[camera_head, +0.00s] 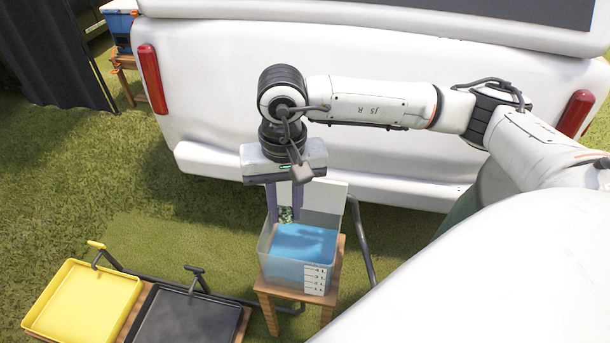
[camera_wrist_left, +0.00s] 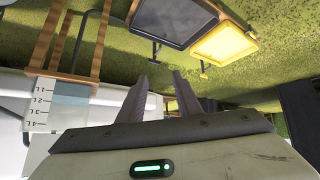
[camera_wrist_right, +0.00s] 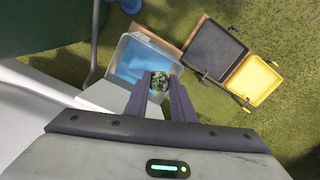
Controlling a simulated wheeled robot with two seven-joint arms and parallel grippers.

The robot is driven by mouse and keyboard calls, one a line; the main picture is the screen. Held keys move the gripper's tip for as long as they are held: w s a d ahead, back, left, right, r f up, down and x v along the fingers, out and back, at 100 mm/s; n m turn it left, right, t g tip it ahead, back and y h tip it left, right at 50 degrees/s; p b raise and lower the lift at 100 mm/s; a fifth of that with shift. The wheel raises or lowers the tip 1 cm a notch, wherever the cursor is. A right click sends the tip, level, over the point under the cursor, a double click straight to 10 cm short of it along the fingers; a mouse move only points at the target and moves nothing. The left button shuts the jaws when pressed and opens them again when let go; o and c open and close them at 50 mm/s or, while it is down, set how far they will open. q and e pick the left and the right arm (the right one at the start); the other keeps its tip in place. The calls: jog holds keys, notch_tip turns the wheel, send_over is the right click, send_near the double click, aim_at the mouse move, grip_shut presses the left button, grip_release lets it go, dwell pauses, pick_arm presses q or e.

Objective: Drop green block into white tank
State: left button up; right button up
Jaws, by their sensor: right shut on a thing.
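The white tank (camera_head: 264,246) is a translucent box with blue water and litre marks, standing on a small wooden stool. My right gripper (camera_head: 286,217) points down over the back part of the tank and is shut on a mottled green block (camera_head: 286,214). In the right wrist view the green block (camera_wrist_right: 160,81) sits between the fingertips, with the tank (camera_wrist_right: 128,72) beneath and beside it. My left gripper (camera_wrist_left: 157,91) shows only in its own wrist view, with its fingers apart and nothing between them. The tank (camera_wrist_left: 42,102) is at the left of that view.
A yellow tray (camera_head: 82,300) and a black tray (camera_head: 187,318) stand left of the tank on a wooden support. A white vehicle (camera_head: 350,100) fills the back. A dark pipe (camera_head: 362,245) runs right of the tank. Grass lies left of the tank.

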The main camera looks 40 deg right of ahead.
aim_at(303, 283)
jog(key=d+f+m+b, duration=0.1)
jog(key=f, duration=0.7)
jog(key=w+d+f+m+b, duration=0.1)
jog(key=f+m, duration=0.1)
jog(key=f, duration=0.7)
jog(key=d+f+m+b, duration=0.1)
jog(key=f+b, duration=0.1)
jog(key=f, duration=0.6)
jog(key=shift+w+d+f+m, duration=0.15)
jog(key=shift+d+f+m, duration=0.15)
jog(key=shift+d+f, duration=0.1)
pick_arm(q)
jog(key=f, duration=0.2)
jog(key=shift+w+d+f, duration=0.1)
jog(key=shift+w+f, duration=0.15)
jog(key=shift+f, duration=0.1)
pick_arm(e)
jog(key=shift+f, duration=0.2)
jog(key=shift+f+b, duration=0.65)
jog(key=shift+b, duration=0.05)
pick_arm(q)
jog(key=shift+f, duration=0.4)
pick_arm(e)
jog(key=shift+r, duration=0.1)
jog(key=o, duration=1)
